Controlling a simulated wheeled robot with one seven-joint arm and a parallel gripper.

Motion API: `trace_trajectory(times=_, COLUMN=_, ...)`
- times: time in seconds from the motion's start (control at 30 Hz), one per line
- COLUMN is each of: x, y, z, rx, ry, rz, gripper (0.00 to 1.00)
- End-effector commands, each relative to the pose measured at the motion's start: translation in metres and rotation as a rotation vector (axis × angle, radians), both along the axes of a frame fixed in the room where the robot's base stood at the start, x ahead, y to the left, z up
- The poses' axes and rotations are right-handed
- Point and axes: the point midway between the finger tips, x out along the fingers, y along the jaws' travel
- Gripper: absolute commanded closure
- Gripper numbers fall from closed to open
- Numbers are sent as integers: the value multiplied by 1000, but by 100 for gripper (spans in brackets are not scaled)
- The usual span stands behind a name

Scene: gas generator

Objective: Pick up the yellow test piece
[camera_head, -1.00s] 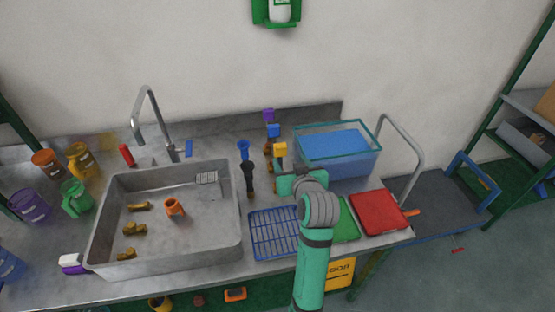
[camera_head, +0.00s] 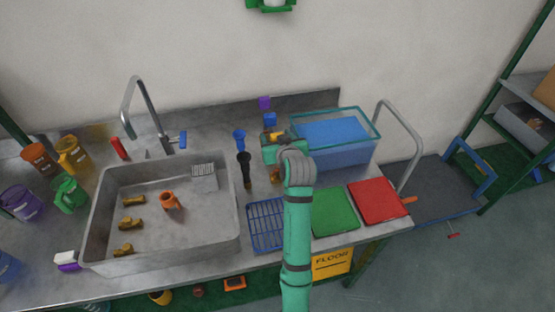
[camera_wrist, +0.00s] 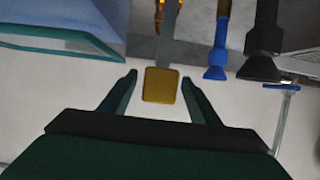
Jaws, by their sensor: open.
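The yellow test piece (camera_wrist: 161,86) is a yellow block on a grey stem. In the wrist view it sits between the two fingers of my gripper (camera_wrist: 161,78), with gaps on both sides. The fingers are apart and do not appear to touch it. In the head view only a bit of the yellow piece (camera_head: 274,135) shows, behind and above my gripper (camera_head: 271,142). My gripper and arm hide most of its stem there.
A blue block (camera_head: 270,119) and a purple block (camera_head: 264,103) stand behind. Blue-topped (camera_head: 239,140) and black-topped (camera_head: 244,158) pieces stand left. A glass tank (camera_head: 374,139) is close on the right. The sink (camera_head: 228,240) and blue rack (camera_head: 266,222) are nearer the front.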

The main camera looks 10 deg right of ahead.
Motion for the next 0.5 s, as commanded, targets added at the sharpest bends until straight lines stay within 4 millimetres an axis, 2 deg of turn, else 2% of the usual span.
trace_trajectory(times=0.13, x=15, y=-1, z=-6, rx=1, ry=0, rz=-1, gripper=44)
trace_trajectory(times=0.4, x=18, y=-1, z=-7, rx=1, ry=-1, rz=-1, gripper=44)
trace_trajectory(times=0.43, x=18, y=-1, z=-7, rx=1, ry=0, rz=0, gripper=46)
trace_trajectory(times=0.5, x=18, y=-1, z=-7, rx=1, ry=0, rz=0, gripper=63)
